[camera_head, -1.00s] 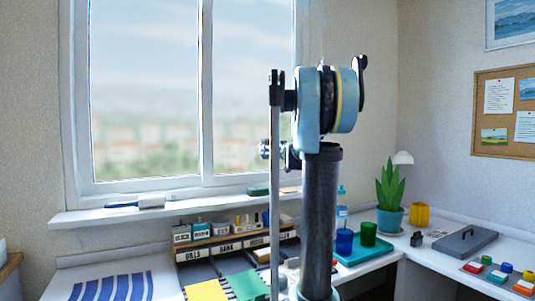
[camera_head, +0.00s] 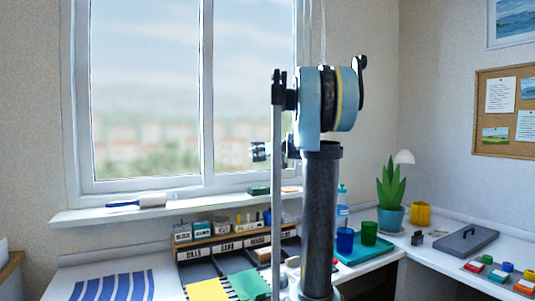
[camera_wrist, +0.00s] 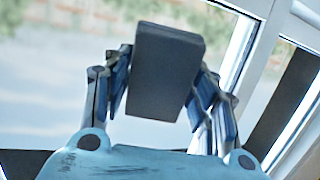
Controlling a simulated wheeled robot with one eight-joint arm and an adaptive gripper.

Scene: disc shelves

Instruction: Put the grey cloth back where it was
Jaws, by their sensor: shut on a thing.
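My gripper (camera_wrist: 163,85) shows in the wrist view with its two fingers on either side of a dark grey, block-shaped thing (camera_wrist: 165,72). It is shut on this thing and holds it up in front of the window. The thing looks flat-faced with straight edges; I cannot tell from its surface whether it is the grey cloth. In the head view my arm stands in the middle, and the held thing cannot be made out there. No other grey cloth can be made out.
The window sill (camera_head: 100,215) bears a blue-handled roller (camera_head: 140,201) and a green block (camera_head: 259,190). Below stand a labelled sorter (camera_head: 225,246), a striped sheet (camera_head: 112,286), and yellow (camera_head: 206,290) and green (camera_head: 246,285) sheets. At right are a teal tray (camera_head: 372,252), plant (camera_head: 390,190) and grey box lid (camera_head: 465,243).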

